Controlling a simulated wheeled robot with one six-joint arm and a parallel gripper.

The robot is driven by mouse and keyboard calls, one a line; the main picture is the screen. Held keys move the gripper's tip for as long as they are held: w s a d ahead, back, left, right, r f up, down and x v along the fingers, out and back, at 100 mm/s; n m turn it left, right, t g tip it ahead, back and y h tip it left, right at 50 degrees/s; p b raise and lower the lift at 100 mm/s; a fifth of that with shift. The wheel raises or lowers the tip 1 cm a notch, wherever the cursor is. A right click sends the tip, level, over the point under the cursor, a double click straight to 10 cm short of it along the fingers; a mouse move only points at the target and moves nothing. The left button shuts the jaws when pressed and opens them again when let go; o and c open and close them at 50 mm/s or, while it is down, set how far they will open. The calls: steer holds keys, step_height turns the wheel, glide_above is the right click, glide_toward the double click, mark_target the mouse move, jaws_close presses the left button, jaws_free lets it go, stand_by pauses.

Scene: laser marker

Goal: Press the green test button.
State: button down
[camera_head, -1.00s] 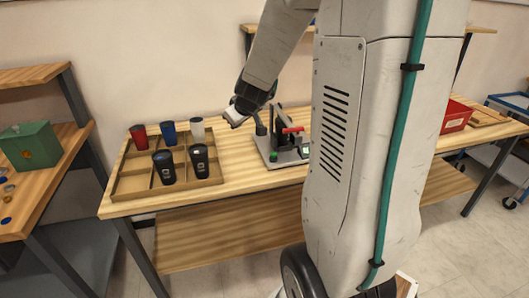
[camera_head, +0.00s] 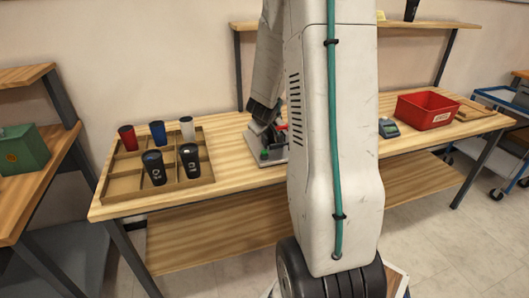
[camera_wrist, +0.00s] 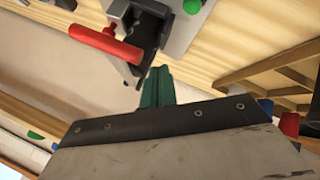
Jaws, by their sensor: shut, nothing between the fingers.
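The green test button (camera_head: 264,154) sits on the front left of the laser marker's base (camera_head: 279,160) in the head view. In the wrist view the green button (camera_wrist: 192,6) is at the top edge, on a grey plate. The marker's red handle (camera_wrist: 105,43) and dark clamp show to its left. My gripper (camera_wrist: 158,72) shows as narrow green fingers, shut and empty, pointing up toward the marker and apart from the button in the picture. In the head view my arm's end is just above the marker, and my own body hides the marker's right side.
A wooden divided tray (camera_head: 129,188) with several cups stands on the table left of the marker. A small grey-blue device (camera_head: 388,128) and a red bin (camera_head: 427,111) are at the right. A green box (camera_head: 22,150) is on the left shelf. Bare tabletop lies between tray and marker.

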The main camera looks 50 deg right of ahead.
mark_target(265, 153)
steer(key=shift+f, duration=3.85)
steer(key=shift+f, duration=0.4)
steer(key=shift+f, duration=0.5)
steer(key=shift+r, duration=0.15)
steer(key=shift+a+r, duration=0.1)
steer(key=shift+r, duration=0.7)
steer(key=shift+r, duration=2.5)
